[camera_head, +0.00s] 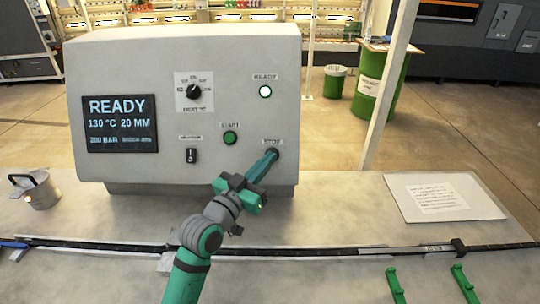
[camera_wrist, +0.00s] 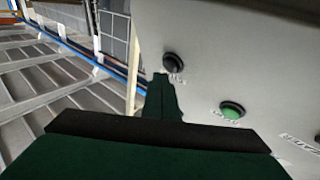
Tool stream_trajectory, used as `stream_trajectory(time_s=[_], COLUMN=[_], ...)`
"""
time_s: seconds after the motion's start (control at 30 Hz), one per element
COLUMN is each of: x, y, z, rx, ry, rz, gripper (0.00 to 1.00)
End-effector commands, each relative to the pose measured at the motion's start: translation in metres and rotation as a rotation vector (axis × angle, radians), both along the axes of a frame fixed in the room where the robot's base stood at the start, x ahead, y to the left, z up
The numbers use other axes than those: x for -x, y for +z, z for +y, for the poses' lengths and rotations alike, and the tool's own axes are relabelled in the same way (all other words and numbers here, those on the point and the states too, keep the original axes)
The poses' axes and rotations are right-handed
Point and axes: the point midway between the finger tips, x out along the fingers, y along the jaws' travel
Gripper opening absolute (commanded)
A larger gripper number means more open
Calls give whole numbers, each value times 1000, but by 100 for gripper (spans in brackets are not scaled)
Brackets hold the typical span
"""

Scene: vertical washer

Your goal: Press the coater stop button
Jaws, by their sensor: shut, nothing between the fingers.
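The coater panel (camera_head: 150,60) is a grey box standing on the table. Its stop button is dark and round, with a "STOP" label; in the head view my fingertips largely cover it at the panel's lower right. The stop button (camera_wrist: 174,62) shows clearly in the wrist view, just up and right of my fingertips. My gripper (camera_head: 271,154) is shut and empty, its fingers pointing at the panel right by the button. It also shows in the wrist view (camera_wrist: 161,78). I cannot tell whether the tips touch the button.
The green start button (camera_head: 230,138) sits left of the stop button and also shows in the wrist view (camera_wrist: 232,110). A lit "READY" lamp (camera_head: 265,91), a knob (camera_head: 194,92), a switch (camera_head: 191,155) and a display (camera_head: 120,124) reading READY are on the panel. A metal cup (camera_head: 38,190) stands left.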

Motion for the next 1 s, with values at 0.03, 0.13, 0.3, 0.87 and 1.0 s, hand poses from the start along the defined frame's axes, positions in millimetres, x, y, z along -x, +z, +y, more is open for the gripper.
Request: stream_trajectory(time_s=[0.03, 0.13, 0.3, 0.87, 1.0], x=[0, 1, 13, 45, 45], y=[0, 1, 7, 22, 22], z=[-2, -3, 0, 3, 2], rx=[0, 1, 2, 0, 0], ry=[-3, -4, -1, 4, 3], rz=[0, 0, -1, 0, 0], gripper=[0, 0, 0, 0, 0])
